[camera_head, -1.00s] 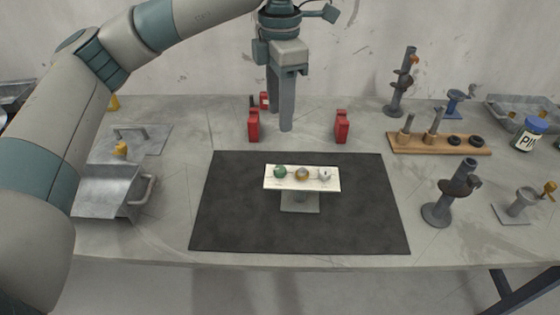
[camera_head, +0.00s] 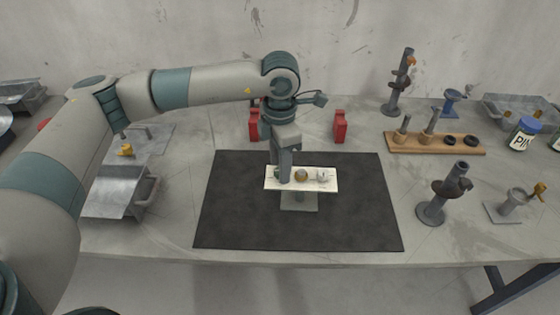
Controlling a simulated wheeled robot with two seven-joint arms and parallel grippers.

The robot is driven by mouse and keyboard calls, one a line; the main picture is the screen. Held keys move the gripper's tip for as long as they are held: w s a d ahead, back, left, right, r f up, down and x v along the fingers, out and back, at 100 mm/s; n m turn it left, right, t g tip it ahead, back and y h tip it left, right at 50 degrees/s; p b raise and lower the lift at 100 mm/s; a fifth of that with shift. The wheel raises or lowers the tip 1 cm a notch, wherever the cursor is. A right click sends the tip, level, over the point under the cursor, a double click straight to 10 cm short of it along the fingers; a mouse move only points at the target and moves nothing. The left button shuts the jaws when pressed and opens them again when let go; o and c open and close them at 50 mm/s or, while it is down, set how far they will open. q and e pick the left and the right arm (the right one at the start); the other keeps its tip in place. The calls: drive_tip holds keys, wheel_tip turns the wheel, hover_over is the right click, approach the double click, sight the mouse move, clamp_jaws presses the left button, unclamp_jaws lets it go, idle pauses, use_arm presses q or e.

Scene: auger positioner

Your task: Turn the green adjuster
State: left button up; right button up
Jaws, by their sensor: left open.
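A small white panel (camera_head: 311,185) stands on a grey pedestal (camera_head: 299,203) on the dark mat (camera_head: 235,220). It carries a row of small knobs: a gold one (camera_head: 301,175) in the middle and a silver one (camera_head: 322,175) at the right. The green adjuster at the panel's left end is largely hidden behind my left gripper (camera_head: 283,178). The gripper points down over that end, with its fingertips at the adjuster's height. I cannot tell whether the fingers touch it or are around it. My right gripper is not in view.
Two red blocks (camera_head: 340,126) stand behind the mat. A wooden rack (camera_head: 433,143) with posts and rings, a dark stand (camera_head: 441,193) and a jar (camera_head: 523,134) are at the right. A metal tray (camera_head: 118,192) is at the left. The mat's front is clear.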

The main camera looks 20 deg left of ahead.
use_arm(q)
drive_tip(key=shift+f, duration=0.3)
drive_tip(key=shift+c, duration=0.5)
clamp_jaws()
